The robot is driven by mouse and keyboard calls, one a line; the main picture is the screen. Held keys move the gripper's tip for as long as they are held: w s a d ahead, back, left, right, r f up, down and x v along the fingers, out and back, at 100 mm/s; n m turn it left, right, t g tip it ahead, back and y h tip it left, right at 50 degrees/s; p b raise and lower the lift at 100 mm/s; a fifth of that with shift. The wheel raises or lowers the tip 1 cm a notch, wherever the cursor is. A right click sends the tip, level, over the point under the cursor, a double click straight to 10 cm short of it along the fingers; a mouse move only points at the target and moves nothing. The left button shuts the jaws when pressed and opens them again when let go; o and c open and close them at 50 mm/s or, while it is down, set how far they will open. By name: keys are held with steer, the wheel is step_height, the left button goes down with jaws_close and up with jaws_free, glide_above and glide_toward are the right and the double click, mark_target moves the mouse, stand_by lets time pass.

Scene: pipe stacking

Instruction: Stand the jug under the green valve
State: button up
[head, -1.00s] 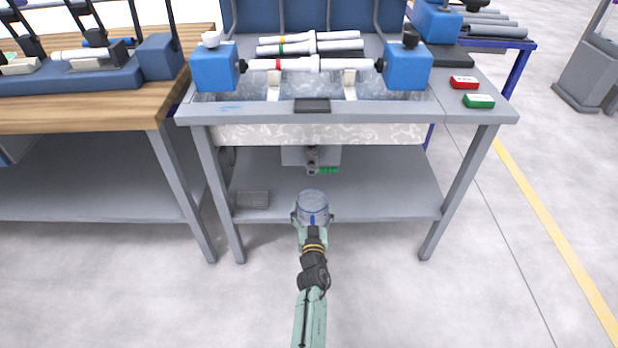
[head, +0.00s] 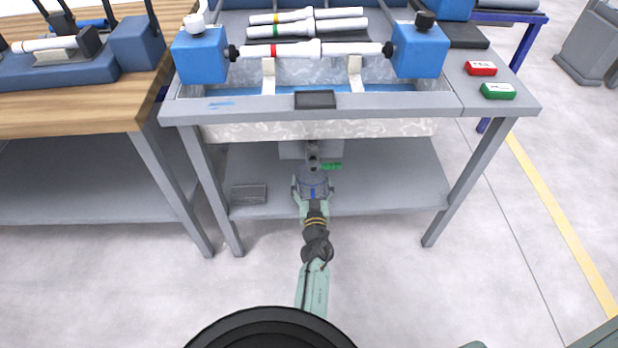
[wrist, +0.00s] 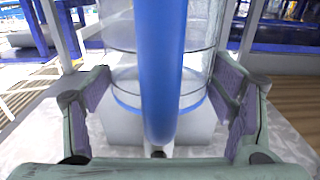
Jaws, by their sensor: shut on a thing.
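The jug (head: 314,184) is a clear vessel with a blue handle. My gripper (head: 313,192) is shut on it and holds it upright at the front part of the lower shelf, under the bench. In the wrist view the jug (wrist: 115,75) stands between the two purple-padded fingers (wrist: 160,105), with its blue handle in front. The green valve (head: 331,166) is just behind and above the jug, beside a grey outlet pipe (head: 313,155) below the trough. I cannot tell whether the jug's base touches the shelf.
The lower shelf (head: 390,185) is mostly bare, with a grey block (head: 248,194) at its left. The bench legs stand on both sides. The trough (head: 380,129) hangs overhead. A wooden workbench (head: 80,115) stands at the left.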

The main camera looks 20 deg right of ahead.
steer(key=shift+s+r, duration=0.1)
steer(key=shift+r, duration=0.05)
steer(key=shift+f, duration=0.2)
steer(key=o, duration=1.6)
